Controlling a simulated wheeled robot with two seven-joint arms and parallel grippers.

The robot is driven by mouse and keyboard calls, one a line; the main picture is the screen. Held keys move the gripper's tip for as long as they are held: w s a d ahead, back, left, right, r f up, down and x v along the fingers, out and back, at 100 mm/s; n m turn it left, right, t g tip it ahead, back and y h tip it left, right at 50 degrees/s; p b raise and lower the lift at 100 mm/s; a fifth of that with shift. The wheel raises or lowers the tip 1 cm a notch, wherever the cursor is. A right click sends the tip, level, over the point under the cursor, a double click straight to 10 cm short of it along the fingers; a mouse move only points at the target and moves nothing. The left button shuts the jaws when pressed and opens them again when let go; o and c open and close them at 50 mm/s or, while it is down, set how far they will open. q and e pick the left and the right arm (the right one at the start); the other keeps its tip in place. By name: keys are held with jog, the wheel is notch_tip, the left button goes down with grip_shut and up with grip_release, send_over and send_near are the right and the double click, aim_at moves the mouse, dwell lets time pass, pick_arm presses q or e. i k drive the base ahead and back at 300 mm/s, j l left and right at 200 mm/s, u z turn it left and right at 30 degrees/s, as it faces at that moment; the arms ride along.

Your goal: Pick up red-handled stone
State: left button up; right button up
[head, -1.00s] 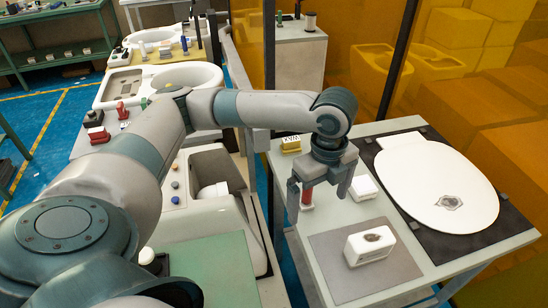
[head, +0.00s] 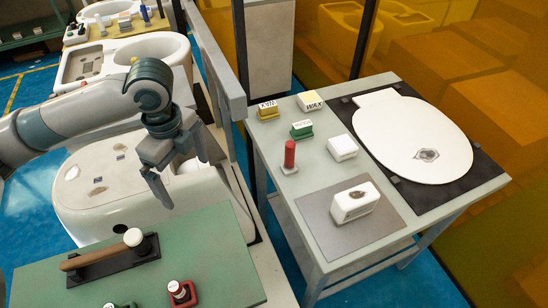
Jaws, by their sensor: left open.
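The red-handled stone (head: 290,155) stands upright on the grey-green table (head: 262,153), a red cylinder on a pale square base. It is near the table's left edge, left of a white block (head: 342,148). My left gripper (head: 188,172) is open and empty, fingers pointing down, in front of the white toilet body (head: 110,200). It is to the left of the red-handled stone and clear of it. My right gripper is not in view.
A green block (head: 302,130), a yellow block (head: 268,110) and a WAX block (head: 311,101) stand behind the stone. A white block lies on a grey mat (head: 395,228). A toilet lid (head: 415,135) fills the right. A rail (head: 215,60) runs between gripper and table.

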aim_at(289, 168)
jog(key=l+z, duration=0.25)
jog(key=z, duration=0.15)
jog(key=k+l+z, duration=0.1)
jog(key=l+z, duration=0.25)
